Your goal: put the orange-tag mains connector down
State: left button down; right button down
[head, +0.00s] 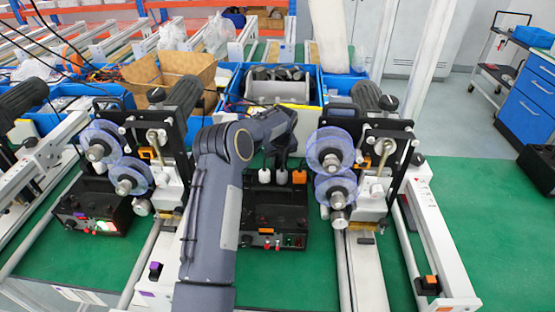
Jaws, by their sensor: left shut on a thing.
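My left gripper (282,170) reaches over the back of the middle black control box (275,218) and points down. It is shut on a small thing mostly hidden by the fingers. An orange block (300,177), which looks like the orange-tag mains connector, shows right by the fingertips, just above the box's rear edge. Whether it touches the box I cannot tell. A black block with an orange top (430,284) sits at the near end of the right rail. A block with a purple mark (154,270) sits on the left rail. My right gripper is out of view.
Coder units with clear purple-rimmed reels (330,150) stand close on both sides of my arm. Another black control box (95,215) is at the left. Blue bins (342,83) and a cardboard box (172,72) stand behind. The green mat (490,215) is clear at the right.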

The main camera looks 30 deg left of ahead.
pick_arm(q)
jog(key=shift+f, duration=0.3)
jog(key=c, duration=1.2)
grip_release()
jog(key=shift+r, duration=0.1)
